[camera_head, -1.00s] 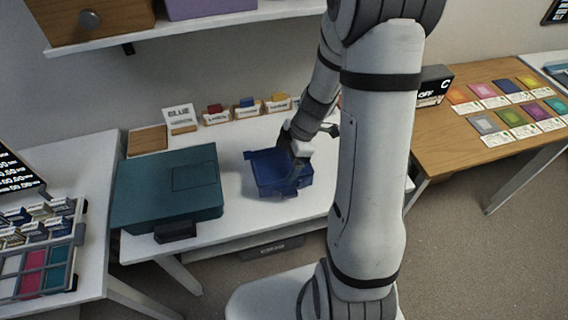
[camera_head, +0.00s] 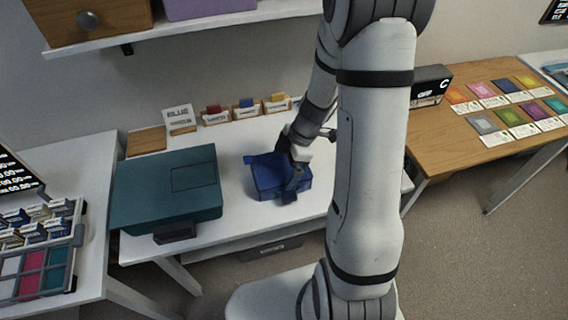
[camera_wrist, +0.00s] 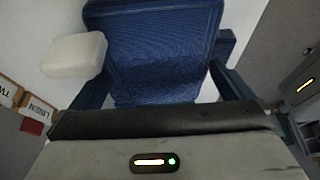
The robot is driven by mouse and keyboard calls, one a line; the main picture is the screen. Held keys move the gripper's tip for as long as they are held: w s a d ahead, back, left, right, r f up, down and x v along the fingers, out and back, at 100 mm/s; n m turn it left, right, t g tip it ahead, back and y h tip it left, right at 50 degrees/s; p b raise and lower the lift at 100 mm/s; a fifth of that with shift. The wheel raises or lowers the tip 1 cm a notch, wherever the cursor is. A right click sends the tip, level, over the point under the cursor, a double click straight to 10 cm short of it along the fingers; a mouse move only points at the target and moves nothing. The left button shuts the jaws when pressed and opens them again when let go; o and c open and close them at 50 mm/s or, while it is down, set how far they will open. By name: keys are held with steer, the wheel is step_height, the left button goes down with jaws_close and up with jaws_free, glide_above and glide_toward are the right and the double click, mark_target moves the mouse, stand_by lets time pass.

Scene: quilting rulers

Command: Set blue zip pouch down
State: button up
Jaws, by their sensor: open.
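The blue zip pouch (camera_head: 268,178) lies on the white table (camera_head: 240,213), right of the teal case. My gripper (camera_head: 291,172) is low over the right part of the pouch, with its fingers apart. In the wrist view the pouch (camera_wrist: 155,50) fills the middle, between the fingers of my open gripper (camera_wrist: 155,78). A pale rounded block (camera_wrist: 73,55) overlaps the pouch's left edge there; I cannot tell whether it belongs to my gripper. My gripper and wrist hide part of the pouch in the head view.
A teal case (camera_head: 165,190) stands close at left. Small card holders (camera_head: 247,108) and a BLUE sign (camera_head: 180,119) line the table's back edge. A wooden table (camera_head: 455,140) with colour swatches is at right. A shelf (camera_head: 200,30) hangs above.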

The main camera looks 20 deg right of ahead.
steer(key=v, duration=1.1)
steer(key=s+a+r+m+t+h, duration=0.1)
steer(key=s+a+r+m+h, duration=0.1)
steer(key=s+r+m, duration=0.3)
steer(key=s+a+r+m+t+h, duration=0.1)
steer(key=s+r+m, duration=0.4)
steer(key=m, duration=0.8)
steer(key=shift+s+a+h, duration=0.55)
steer(key=shift+s+h, duration=0.15)
steer(key=shift+s, duration=1.2)
step_height(320, 180, up, 2)
steer(key=shift+r+t+p, duration=0.1)
steer(key=shift+t+p, duration=0.2)
steer(key=shift+p, duration=0.8)
steer(key=shift+c, duration=0.2)
